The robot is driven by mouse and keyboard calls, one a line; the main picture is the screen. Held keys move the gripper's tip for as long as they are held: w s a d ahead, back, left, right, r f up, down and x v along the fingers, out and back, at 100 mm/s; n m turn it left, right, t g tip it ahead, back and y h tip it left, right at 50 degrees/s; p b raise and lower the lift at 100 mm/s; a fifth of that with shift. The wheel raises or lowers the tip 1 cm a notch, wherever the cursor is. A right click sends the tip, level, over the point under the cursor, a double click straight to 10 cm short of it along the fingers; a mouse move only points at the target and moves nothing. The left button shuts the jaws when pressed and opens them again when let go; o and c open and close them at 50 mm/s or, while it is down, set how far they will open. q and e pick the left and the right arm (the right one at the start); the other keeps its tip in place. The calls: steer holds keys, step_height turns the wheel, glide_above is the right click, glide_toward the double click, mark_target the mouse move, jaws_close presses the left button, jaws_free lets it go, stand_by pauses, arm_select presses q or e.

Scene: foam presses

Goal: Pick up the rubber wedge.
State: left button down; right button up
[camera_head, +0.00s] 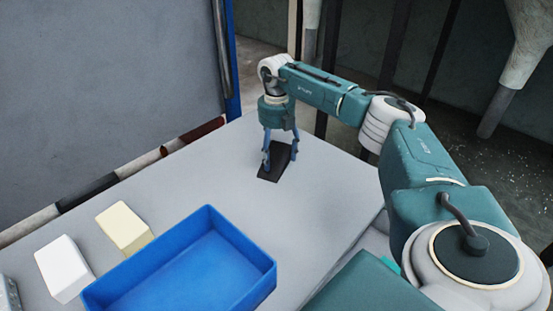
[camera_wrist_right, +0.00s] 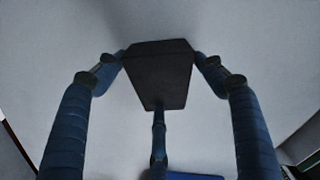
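The rubber wedge (camera_head: 270,174) is a dark, nearly black block on the grey table, toward its far side. In the right wrist view the wedge (camera_wrist_right: 158,72) sits between my fingers, its narrower end toward the bottom of the picture. My right gripper (camera_head: 280,160) points down over it, its blue fingers spread around it. In the wrist view two fingertips are close beside its left and right sides, and a third finger meets its near end. Whether they press on it is unclear. The wedge appears to be on the table. My left gripper is out of view.
A blue open bin (camera_head: 245,248) stands at the table's front. A cream block (camera_head: 122,228) and a white block (camera_head: 63,266) are left of it, with a grey object (camera_head: 8,294) at the left edge. Table around the wedge is clear. A large grey panel (camera_head: 110,90) stands behind.

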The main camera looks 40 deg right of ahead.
steer(key=shift+s, duration=0.1)
steer(key=c, duration=0.7)
steer(key=shift+r, duration=0.1)
